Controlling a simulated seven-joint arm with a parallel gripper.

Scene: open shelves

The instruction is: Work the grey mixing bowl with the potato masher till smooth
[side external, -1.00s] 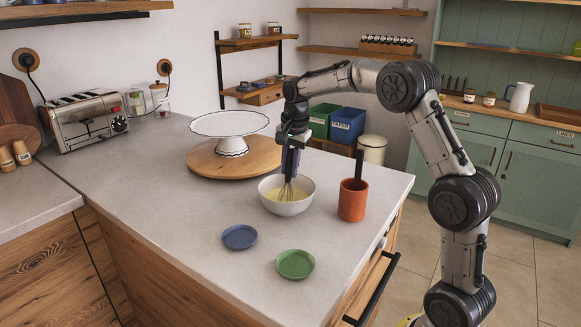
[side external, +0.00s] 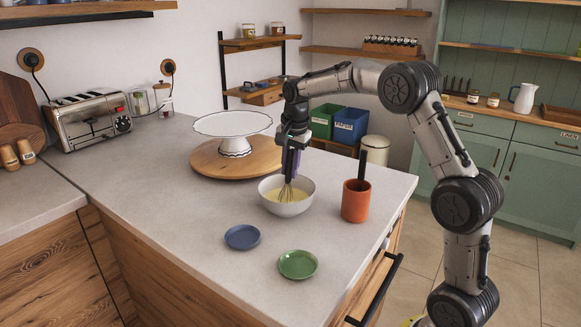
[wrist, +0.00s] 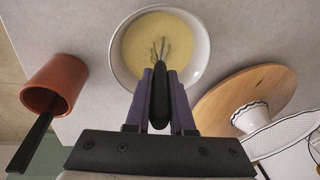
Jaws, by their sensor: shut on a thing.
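The mixing bowl (side external: 287,208), pale grey-white, stands on the counter with a smooth-looking pale yellow mixture in it. It also shows at the top of the wrist view (wrist: 203,75). My gripper (side external: 291,165) is above the bowl, shut on a dark-handled tool with thin looped wires, which looks like a whisk (side external: 286,192). In the wrist view the whisk (wrist: 159,48) points into the mixture, its handle between my two purple fingers. No potato masher head shows. An orange crock (side external: 355,205) beside the bowl holds a black-handled utensil (side external: 362,165), its lower end hidden.
A white cake stand (side external: 233,127) on a round wooden board (side external: 210,160) is behind the bowl at left. A blue saucer (side external: 242,237) and a green saucer (side external: 298,264) lie in front. A toaster (side external: 90,120) stands far left. The left-middle counter is clear.

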